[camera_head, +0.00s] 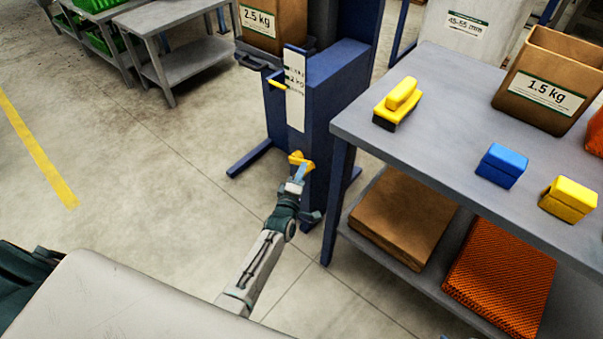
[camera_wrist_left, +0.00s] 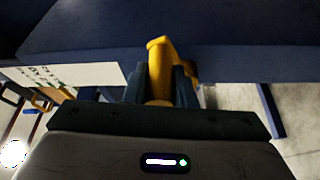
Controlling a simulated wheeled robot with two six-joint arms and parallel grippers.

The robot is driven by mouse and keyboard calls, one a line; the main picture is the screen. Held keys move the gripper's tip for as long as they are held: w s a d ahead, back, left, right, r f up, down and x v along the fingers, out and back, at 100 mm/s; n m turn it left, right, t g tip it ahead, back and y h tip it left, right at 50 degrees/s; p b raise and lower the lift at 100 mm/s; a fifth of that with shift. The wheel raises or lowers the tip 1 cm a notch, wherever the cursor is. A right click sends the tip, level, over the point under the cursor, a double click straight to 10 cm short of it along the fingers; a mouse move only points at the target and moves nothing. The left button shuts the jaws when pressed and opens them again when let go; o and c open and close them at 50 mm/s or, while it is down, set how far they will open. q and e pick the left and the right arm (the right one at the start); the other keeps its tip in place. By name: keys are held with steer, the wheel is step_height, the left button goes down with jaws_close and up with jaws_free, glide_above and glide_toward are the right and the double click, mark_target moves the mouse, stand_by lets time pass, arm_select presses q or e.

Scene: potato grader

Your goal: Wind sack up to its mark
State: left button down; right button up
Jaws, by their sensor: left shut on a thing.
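A brown sack marked 2.5 kg (camera_head: 272,24) stands on a dark carrier at the top of the blue lift (camera_head: 333,85). A white scale strip (camera_head: 296,88) with printed marks runs down the lift, and a yellow pointer (camera_head: 277,85) sits beside its upper part. My left gripper (camera_head: 299,170) is at the lower front of the lift, shut on the yellow crank handle (camera_head: 301,158). In the left wrist view, the handle (camera_wrist_left: 160,70) stands between the two dark fingers (camera_wrist_left: 162,88). The right gripper is not in view.
A grey table (camera_head: 440,130) close on the right holds a yellow brush (camera_head: 398,101), a blue block (camera_head: 502,166), a yellow block (camera_head: 568,199) and a 1.5 kg sack (camera_head: 548,85). Its lower shelf carries stacked sacks. The floor on the left is open.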

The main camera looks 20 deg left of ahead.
arm_select(q)
steer(key=shift+w+a+r, duration=0.1)
steer(key=shift+w+r, duration=0.05)
steer(key=shift+r, duration=0.05)
steer(key=c, duration=1.2)
jaws_free()
steer(key=shift+f, duration=0.1)
steer(key=shift+s, duration=0.25)
steer(key=s, duration=1)
steer(key=shift+s+d+f, duration=0.2)
steer(key=shift+d+f, duration=0.05)
steer(key=shift+f, duration=0.1)
steer(key=shift+s, duration=0.1)
